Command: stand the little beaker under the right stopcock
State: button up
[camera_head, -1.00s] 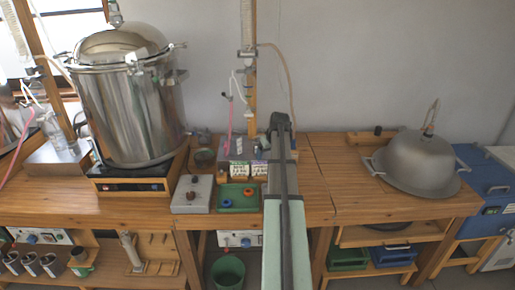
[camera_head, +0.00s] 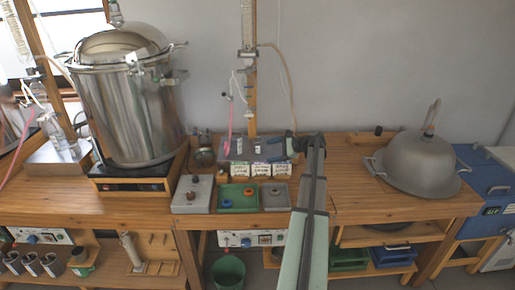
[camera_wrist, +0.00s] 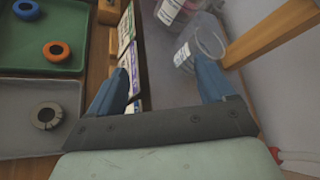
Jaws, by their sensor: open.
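A small clear beaker (camera_wrist: 208,38) with faint markings lies at the upper right of the wrist view, beside a vessel with pink liquid (camera_wrist: 172,9). My gripper (camera_wrist: 163,72) is open, its two blue fingers apart with nothing clasped between them. The right finger's tip overlaps the beaker's near side; I cannot tell if they touch. In the head view my gripper (camera_head: 272,150) is low over the grey platform at the bench's back, and the beaker cannot be made out. A small stopcock-like fitting (camera_head: 228,97) hangs by the upright wooden post, above the pink vessel.
The wooden post (camera_head: 252,85) rises close behind the platform. A green tray (camera_head: 222,207) and a grey tray (camera_head: 284,203) with small rings are in front. A steel pot (camera_head: 130,110) stands left, a domed lid (camera_head: 420,160) right. Bare bench lies before the lid.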

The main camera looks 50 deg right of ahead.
jog(key=d+m+t, duration=0.1)
jog(key=d+m, duration=0.1)
jog(key=d+m+t+y, duration=0.1)
jog(key=d+m+t, duration=0.1)
jog(key=m, duration=0.1)
jog(key=d+m+t, duration=0.1)
jog(key=m, duration=0.1)
jog(key=shift+d+r+m+t+y, duration=0.3)
jog(key=shift+d+r+t, duration=0.1)
send_near(254, 139)
jog(key=w+a, duration=0.1)
jog(key=w, duration=0.1)
jog(key=w+a, duration=0.1)
jog(key=shift+w+a+r, duration=0.4)
jog(key=shift+f+x, duration=0.1)
jog(key=shift+x, duration=1.25)
jog(key=shift+f+x, duration=0.15)
jog(key=shift+x, duration=1.2)
jog(key=shift+d, duration=0.1)
jog(key=c, duration=1.1)
